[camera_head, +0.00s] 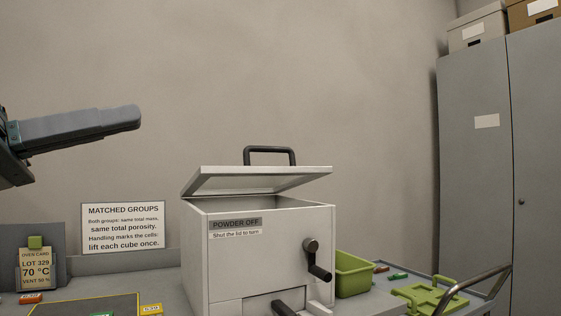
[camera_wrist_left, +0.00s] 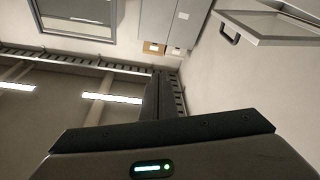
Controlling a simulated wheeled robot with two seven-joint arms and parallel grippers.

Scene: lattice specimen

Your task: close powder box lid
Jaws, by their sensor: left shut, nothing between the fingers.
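The powder box (camera_head: 260,260) is a light grey box labelled "POWDER OFF", standing on the bench in the head view. Its lid (camera_head: 260,180) is partly open, tilted up, with a dark handle (camera_head: 269,149) on top. A dark crank (camera_head: 318,262) is on its front. My left gripper (camera_head: 138,117) is shut and empty, in the air left of the lid and a little higher, apart from it. In the left wrist view the lid (camera_wrist_left: 270,27) and its handle (camera_wrist_left: 222,32) show at the upper right. My right gripper is not in view.
A green bin (camera_head: 353,275) stands right of the box, and a green tray-like piece (camera_head: 428,296) lies farther right. A "MATCHED GROUPS" sign (camera_head: 123,228) and an oven card (camera_head: 36,268) stand at left. A grey cabinet (camera_head: 475,180) is at right. The air above the box is clear.

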